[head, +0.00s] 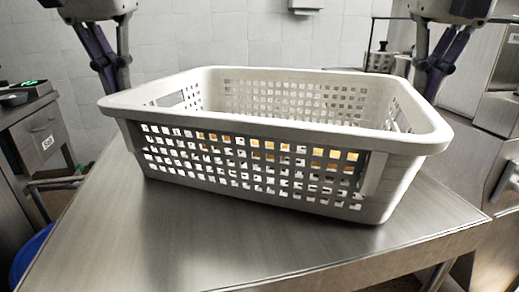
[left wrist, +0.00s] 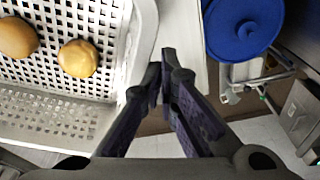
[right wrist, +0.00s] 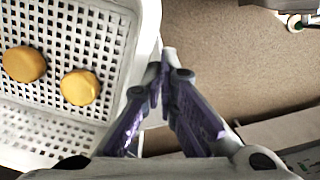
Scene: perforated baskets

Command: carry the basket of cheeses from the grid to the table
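A light grey perforated basket (head: 290,128) stands upright on the steel table (head: 220,242) in the head view. More yellow shows through the holes in the head view. My left gripper (head: 112,88) is at the outer side of the basket's left rim, fingers close together. My right gripper (head: 428,88) is likewise by the right rim. In both wrist views the rim lies left of the fingertips, and I see nothing clearly held between them.
The table's front is bare. A side unit with a dark scale (head: 26,90) stands at the left. A blue lidded bin (left wrist: 243,25) is below the table's left side. A steel machine (head: 497,110) stands at the right. Brown floor (right wrist: 235,65) shows beside the right gripper.

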